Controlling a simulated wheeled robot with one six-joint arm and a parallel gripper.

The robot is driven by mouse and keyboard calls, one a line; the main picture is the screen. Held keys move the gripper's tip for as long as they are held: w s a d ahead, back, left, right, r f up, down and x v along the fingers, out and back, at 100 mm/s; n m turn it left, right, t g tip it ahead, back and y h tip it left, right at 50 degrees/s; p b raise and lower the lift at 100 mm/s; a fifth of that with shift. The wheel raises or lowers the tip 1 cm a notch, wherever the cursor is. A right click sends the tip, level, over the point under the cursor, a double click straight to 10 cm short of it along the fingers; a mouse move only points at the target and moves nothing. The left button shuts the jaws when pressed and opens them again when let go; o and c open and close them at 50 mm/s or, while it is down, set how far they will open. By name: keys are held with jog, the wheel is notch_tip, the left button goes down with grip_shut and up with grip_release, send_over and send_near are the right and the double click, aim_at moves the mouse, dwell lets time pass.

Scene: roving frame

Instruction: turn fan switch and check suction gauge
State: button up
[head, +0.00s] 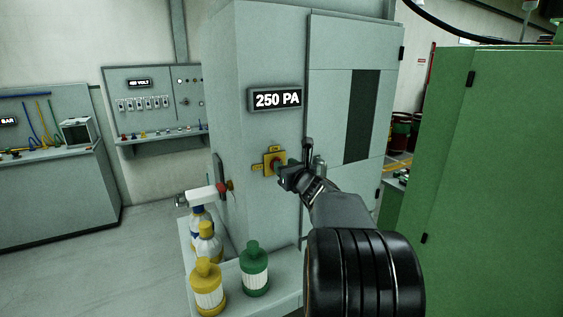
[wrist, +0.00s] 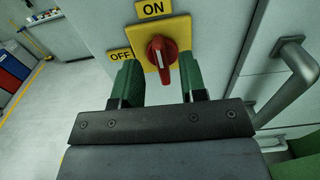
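The fan switch (wrist: 162,51) is a red rotary knob on a yellow plate, with an ON label above it and an OFF label to its left in the wrist view. Its white line runs roughly up and down, toward ON. In the head view the switch (head: 273,161) is on the grey cabinet's front, partly behind my gripper. My gripper (wrist: 160,72) is open, with one green finger on each side of the knob and visible gaps; contact is not seen. The suction gauge (head: 276,99) above the switch is a black display reading 250 PA.
A door handle (wrist: 290,80) is close to the right of my gripper. Yellow and green bottles (head: 254,268) stand on a ledge (head: 285,291) below. A green cabinet (head: 490,170) is at the right. Workbenches stand at the left, with open floor (head: 120,255) before them.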

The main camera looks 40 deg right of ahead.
jog(key=shift+w+d, duration=0.15)
jog(key=shift+w, duration=1.15)
jog(key=shift+c, duration=0.3)
grip_shut()
